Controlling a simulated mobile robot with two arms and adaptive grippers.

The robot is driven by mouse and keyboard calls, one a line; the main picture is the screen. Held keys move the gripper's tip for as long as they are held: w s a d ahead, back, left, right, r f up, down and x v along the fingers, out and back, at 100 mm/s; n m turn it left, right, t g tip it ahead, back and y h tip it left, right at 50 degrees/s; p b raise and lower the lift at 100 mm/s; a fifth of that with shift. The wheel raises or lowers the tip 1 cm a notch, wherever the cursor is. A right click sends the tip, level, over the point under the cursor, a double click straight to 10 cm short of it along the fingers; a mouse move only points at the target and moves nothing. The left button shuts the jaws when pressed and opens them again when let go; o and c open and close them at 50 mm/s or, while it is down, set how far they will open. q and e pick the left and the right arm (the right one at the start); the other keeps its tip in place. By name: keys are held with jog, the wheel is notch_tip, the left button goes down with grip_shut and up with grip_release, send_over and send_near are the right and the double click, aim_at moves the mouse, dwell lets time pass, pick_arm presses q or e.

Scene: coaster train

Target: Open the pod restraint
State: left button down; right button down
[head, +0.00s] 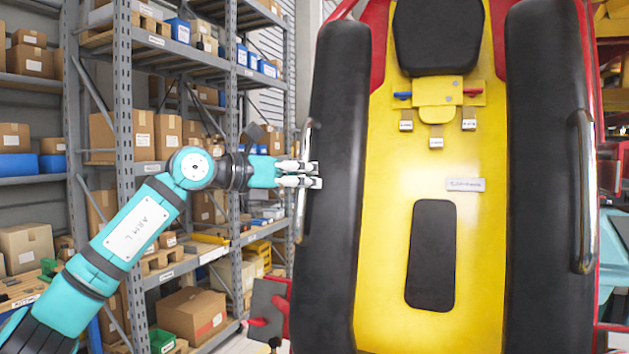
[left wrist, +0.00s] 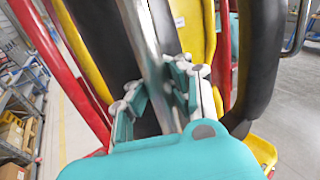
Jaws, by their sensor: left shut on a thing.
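The pod has a yellow seat back (head: 471,220) with a black headrest (head: 438,36) and a black pad (head: 431,255). A black padded restraint bar (head: 335,200) stands upright on its left side, and another (head: 548,180) on its right. Each bar carries a silver handle, one on the left (head: 300,215) and one on the right (head: 582,190). My left gripper (head: 310,175) is shut on the left silver handle. In the left wrist view the fingers (left wrist: 163,95) sit either side of the handle bar (left wrist: 150,60). My right gripper does not show.
Grey shelving (head: 125,110) with cardboard boxes and blue bins stands on the left, behind my left arm. A red frame (head: 376,30) edges the pod. Several small tagged parts hang on a yellow buckle panel (head: 437,98) below the headrest.

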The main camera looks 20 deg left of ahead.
pick_arm(q)
jog(key=s+r+n+g+y+p, duration=0.1)
jog(key=s+r+p, duration=0.3)
jog(key=r, duration=0.7)
jog(key=s+r+n+g+p, duration=0.1)
jog(key=s+r+g+p, duration=0.2)
jog(key=r, duration=0.9)
jog(key=shift+s+a+r+n+y+p, duration=0.15)
jog(key=shift+s+a+n+y+p, duration=0.2)
jog(key=shift+s+p, duration=1.25)
jog(key=shift+w+d+p, duration=0.1)
jog(key=shift+w+p, duration=0.5)
jog(key=shift+w, duration=0.05)
